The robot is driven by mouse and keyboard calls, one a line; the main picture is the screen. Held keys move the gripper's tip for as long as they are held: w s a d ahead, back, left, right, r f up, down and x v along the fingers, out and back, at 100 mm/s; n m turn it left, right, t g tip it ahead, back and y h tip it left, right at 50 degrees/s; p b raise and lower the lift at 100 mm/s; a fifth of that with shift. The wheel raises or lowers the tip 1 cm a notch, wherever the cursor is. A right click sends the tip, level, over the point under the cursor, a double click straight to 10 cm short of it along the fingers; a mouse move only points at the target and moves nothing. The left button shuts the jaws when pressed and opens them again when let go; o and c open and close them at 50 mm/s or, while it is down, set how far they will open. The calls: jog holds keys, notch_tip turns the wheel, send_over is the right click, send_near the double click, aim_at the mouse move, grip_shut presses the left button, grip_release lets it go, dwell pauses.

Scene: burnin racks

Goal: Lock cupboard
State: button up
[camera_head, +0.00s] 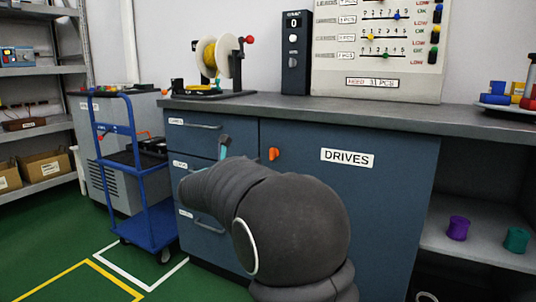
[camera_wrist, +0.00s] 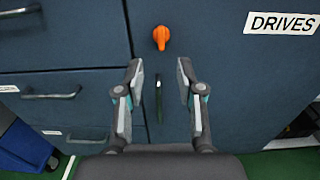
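The cupboard door (camera_head: 330,200) is dark blue and labelled DRIVES; it looks closed. An orange turn knob (camera_head: 273,153) sits near its upper left edge. The knob also shows in the wrist view (camera_wrist: 161,38), top centre, with nothing touching it. A dark vertical door handle (camera_wrist: 158,98) is below the knob. My gripper (camera_wrist: 160,73) is open and empty, its two fingers apart on either side of the handle in the picture and below the knob. In the head view my arm hides most of the gripper; a fingertip shows left of the knob.
Drawers with bar handles (camera_wrist: 50,94) are left of the door. The counter (camera_head: 350,112) above holds a cable reel (camera_head: 222,57). A blue trolley (camera_head: 150,215) stands at left. Open shelving with a purple spool (camera_head: 458,228) and a teal spool (camera_head: 516,240) is at right.

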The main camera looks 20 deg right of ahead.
aim_at(275, 147)
jog(key=p+x, duration=0.1)
jog(key=x, duration=1.2)
jog(key=shift+w+d, duration=0.15)
jog(key=shift+d, duration=0.1)
grip_shut()
